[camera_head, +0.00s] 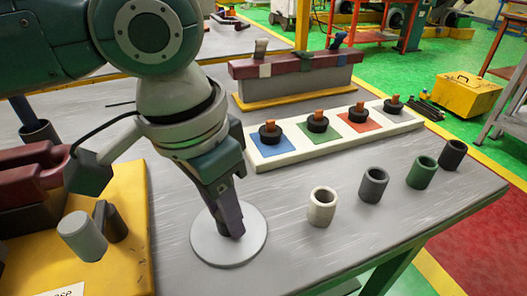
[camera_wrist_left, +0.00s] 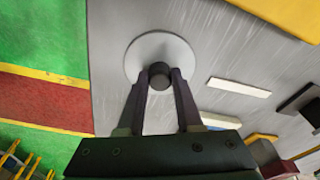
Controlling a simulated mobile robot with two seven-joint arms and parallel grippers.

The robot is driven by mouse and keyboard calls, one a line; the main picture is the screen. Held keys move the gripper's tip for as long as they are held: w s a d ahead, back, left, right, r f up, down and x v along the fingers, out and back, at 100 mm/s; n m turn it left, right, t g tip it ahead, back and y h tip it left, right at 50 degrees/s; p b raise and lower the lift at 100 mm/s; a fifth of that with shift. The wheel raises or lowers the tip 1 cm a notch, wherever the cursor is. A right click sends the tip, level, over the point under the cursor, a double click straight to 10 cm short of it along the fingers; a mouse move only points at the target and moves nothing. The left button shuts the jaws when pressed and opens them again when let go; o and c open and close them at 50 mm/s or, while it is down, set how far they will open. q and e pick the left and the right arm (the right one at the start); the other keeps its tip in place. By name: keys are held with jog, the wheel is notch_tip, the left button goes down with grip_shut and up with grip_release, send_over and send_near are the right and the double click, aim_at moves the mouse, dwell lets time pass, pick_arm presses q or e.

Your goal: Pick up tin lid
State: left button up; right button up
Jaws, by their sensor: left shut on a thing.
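The tin lid (camera_head: 255,240) is a pale grey round disc on the grey table, near its front edge. In the left wrist view the lid (camera_wrist_left: 150,45) shows a dark knob (camera_wrist_left: 160,70) at its middle. My left gripper (camera_head: 234,230) points down over the lid, and its fingers are shut on the knob. In the wrist view the two fingertips (camera_wrist_left: 160,75) lie on either side of the knob. In the head view the fingers hide the knob. I cannot tell whether the lid still touches the table. My right gripper is not in view.
Several open cups stand right of the lid, a white one (camera_head: 322,206) nearest. Behind them is a white board (camera_head: 380,131) with coloured squares and black pieces. A yellow block (camera_head: 125,235) with a grey cylinder (camera_head: 82,236) stands left. Bare table (camera_head: 290,262) lies right of the lid.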

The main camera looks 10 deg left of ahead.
pick_arm(q)
grip_shut()
jog(key=shift+r, duration=0.1)
